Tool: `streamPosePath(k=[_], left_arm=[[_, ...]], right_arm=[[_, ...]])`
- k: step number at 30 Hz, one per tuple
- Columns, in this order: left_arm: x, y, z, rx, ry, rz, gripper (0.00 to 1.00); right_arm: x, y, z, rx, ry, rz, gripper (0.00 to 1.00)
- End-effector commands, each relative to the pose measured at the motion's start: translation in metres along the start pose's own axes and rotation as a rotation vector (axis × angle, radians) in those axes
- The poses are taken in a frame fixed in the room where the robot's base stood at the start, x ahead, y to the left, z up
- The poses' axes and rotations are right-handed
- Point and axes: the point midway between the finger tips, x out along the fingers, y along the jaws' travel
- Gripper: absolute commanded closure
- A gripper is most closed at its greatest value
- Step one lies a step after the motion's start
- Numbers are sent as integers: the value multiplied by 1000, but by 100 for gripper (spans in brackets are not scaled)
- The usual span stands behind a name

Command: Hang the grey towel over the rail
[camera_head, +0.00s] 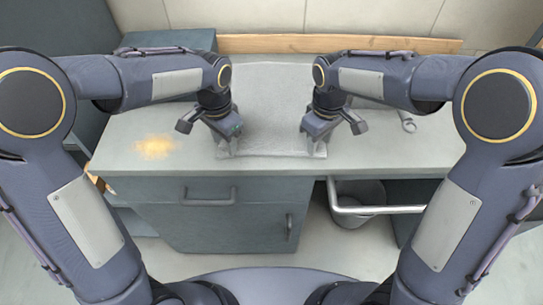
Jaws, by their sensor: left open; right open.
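The grey towel (270,115) lies spread flat on the countertop, its near edge close to the counter's front edge. My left gripper (222,150) is open at the towel's near left corner. My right gripper (308,148) is open at its near right corner. Whether the fingers touch the cloth I cannot tell. The light metal rail (378,210) sticks out below the counter's front edge, right of the cabinet, and is bare. My forearms hide parts of the counter near the towel's sides.
A yellowish patch (156,147) is on the counter (120,165) at the left. A small metal pipe piece (407,122) lies at the right. A grey bucket (358,192) stands behind the rail. The cabinet (225,215) has protruding handles. A wooden strip (270,44) runs along the back.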

Motion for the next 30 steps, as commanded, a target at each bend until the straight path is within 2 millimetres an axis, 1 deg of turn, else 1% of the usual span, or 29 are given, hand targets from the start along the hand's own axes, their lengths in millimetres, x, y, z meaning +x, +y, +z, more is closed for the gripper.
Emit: streamPosePath(k=[8,12,14,18,30], left_arm=[[1,0,0,-1,0,0,58],[8,0,0,-1,0,0,58],[4,0,0,-1,0,0,58],[6,0,0,-1,-1,0,58],[6,0,1,-1,-2,0,84]], right_arm=[[1,0,0,0,0,0,58],[8,0,0,0,0,-1,58],[4,0,0,0,0,-1,58],[5,0,0,0,-1,-1,58],[5,0,1,1,-2,-1,84]])
